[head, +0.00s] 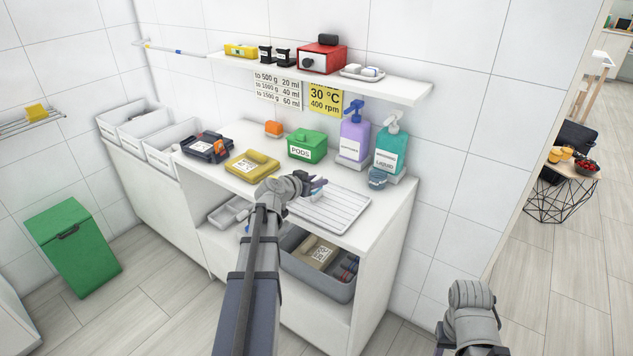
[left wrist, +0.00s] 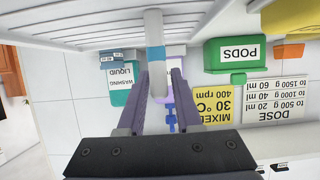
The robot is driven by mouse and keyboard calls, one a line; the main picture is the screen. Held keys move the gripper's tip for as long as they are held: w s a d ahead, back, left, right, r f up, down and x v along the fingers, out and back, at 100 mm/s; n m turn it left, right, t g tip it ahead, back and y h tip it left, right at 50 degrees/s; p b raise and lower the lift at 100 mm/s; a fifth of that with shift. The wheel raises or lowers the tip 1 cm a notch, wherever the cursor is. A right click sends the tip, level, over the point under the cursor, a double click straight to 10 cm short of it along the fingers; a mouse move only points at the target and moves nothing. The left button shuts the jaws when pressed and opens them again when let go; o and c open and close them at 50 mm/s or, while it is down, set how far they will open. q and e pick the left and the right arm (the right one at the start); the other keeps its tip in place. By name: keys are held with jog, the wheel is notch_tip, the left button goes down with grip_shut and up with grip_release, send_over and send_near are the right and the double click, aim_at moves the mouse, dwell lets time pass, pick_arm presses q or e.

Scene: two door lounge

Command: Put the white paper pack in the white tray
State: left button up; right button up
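My left gripper (head: 312,188) is over the ribbed white tray (head: 345,212) on the counter. The tray also shows at the top of the upside-down left wrist view (left wrist: 75,22). The left fingers (left wrist: 160,75) look closed around a slim white stick with a blue band (left wrist: 154,28). Its other end points toward the tray. I cannot pick out a white paper pack for certain. A tan labelled pack (head: 319,254) lies in the grey bin (head: 328,286) under the counter.
A yellow pack (head: 252,167), a green PODS box (head: 307,146), a purple bottle (head: 353,135) and a teal bottle (head: 389,152) stand around the tray. A wall shelf (head: 400,90) hangs above. A green bin (head: 74,250) stands at left.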

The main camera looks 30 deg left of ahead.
pick_arm(q)
jog(key=shift+o, duration=1)
jog(key=shift+r, duration=0.15)
jog(key=p+v, duration=0.5)
jog(key=v, duration=0.7)
